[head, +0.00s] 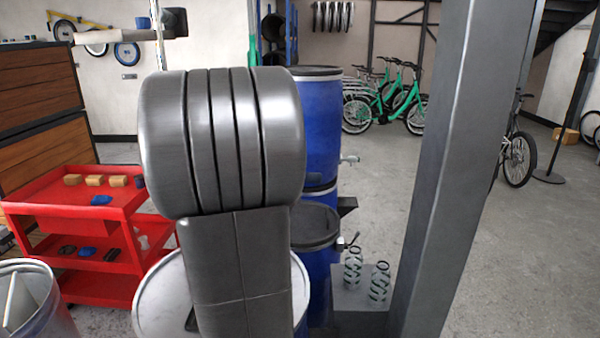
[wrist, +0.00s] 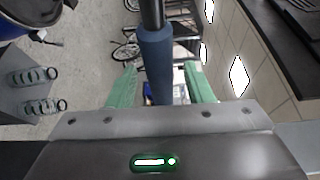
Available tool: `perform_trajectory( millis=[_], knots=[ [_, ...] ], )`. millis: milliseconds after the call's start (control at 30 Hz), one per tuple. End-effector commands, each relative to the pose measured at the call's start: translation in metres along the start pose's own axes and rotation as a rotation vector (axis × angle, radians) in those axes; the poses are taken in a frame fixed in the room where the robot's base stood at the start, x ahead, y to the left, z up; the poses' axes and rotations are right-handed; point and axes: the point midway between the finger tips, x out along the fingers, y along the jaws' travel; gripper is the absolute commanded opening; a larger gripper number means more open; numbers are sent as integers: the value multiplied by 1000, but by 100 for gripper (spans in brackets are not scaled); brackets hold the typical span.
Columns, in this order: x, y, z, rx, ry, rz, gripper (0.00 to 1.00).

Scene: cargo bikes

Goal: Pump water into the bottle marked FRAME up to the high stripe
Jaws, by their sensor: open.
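Two clear bottles, (head: 353,268) and (head: 379,282), stand on a grey stand (head: 360,315) beside the blue barrels in the head view. They also show at the left of the wrist view (wrist: 34,76), (wrist: 30,106). No marking or stripe on them is legible, and I cannot tell which says FRAME. My gripper (wrist: 160,75) is open, its green fingers apart. A dark rod with a blue-grey sleeve (wrist: 156,62), perhaps the pump handle, appears between the fingers. I cannot tell whether they touch it. My arm hides part of the head view.
Tall blue barrels (head: 320,120) stand behind my arm; a lower one has a dark lid (head: 314,222). A grey post (head: 438,150) rises right of the bottles. A red cart (head: 75,200) stands at left. Green bikes (head: 385,100) are at the back. Floor at right is open.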

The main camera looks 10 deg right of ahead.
Motion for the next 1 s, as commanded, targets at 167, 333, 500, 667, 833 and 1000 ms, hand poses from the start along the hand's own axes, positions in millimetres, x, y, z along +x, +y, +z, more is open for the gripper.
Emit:
perform_trajectory(
  millis=[167, 333, 500, 667, 833, 1000],
  knots=[
    [26, 0, 0, 0, 1, 1, 47],
    [36, 0, 0, -1, 0, 1, 47],
    [38, 0, 0, 0, -1, 1, 47],
    [38, 0, 0, 0, -1, 1, 41],
    [37, 0, 0, 0, -1, 1, 7],
    [37, 0, 0, 0, -1, 1, 0]
  ],
)
